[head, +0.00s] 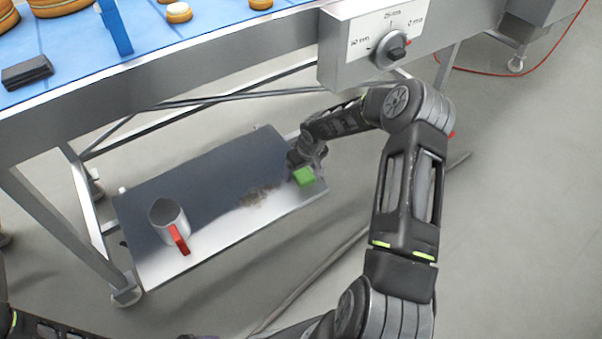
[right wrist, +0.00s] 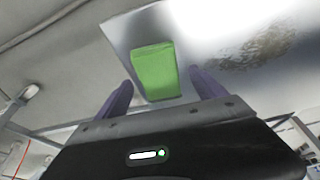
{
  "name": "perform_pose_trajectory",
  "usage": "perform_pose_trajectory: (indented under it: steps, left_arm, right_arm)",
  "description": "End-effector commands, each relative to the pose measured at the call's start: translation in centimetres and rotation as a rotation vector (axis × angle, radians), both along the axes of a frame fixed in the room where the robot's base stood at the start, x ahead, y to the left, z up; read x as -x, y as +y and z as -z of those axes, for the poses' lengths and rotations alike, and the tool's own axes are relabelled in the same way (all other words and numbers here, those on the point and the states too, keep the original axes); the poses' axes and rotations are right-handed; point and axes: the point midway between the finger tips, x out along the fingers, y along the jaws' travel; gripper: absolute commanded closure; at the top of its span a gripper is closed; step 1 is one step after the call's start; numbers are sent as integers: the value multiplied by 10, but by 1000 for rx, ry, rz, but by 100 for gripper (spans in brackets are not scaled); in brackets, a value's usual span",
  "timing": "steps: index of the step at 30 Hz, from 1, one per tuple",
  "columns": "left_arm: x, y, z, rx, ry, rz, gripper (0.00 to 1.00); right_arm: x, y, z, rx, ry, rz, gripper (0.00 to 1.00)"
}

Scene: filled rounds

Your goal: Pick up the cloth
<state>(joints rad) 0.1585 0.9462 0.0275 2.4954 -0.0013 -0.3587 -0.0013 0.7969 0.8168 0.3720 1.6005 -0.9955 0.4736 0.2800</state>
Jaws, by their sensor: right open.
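The cloth (head: 304,176) is a small bright green folded block at the right end of a low grey shelf (head: 160,269). My right gripper (head: 309,163) reaches down to it, and its fingers are mostly hidden behind the wrist in the head view. In the right wrist view the green cloth (right wrist: 155,70) lies ahead, between and slightly beyond the two purple fingertips of my right gripper (right wrist: 163,88). The fingers are apart, with gaps on both sides of the cloth. My left gripper is not in view; only part of my left arm shows at the bottom left.
A white mug-like container with a red handle (head: 179,240) stands at the shelf's left. A brown smudge (head: 258,196) lies beside the cloth. The conveyor (head: 200,44), its dial box (head: 372,45) and metal legs hang over and around the shelf. Open floor lies to the right.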

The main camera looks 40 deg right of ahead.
Motion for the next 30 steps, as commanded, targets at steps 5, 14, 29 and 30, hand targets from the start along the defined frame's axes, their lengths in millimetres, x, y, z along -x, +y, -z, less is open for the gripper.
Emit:
perform_pose_trajectory:
  steps: [5, 14, 29, 30]
  left_arm:
    - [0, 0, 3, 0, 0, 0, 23]
    - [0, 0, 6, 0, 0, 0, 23]
    - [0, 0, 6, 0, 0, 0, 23]
    - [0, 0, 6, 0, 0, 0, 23]
  right_arm:
    - [0, 0, 2, 0, 0, 0, 20]
    - [0, 0, 5, 0, -1, -1, 20]
    - [0, 0, 5, 0, 0, 0, 38]
    - [0, 0, 5, 0, 0, 0, 41]
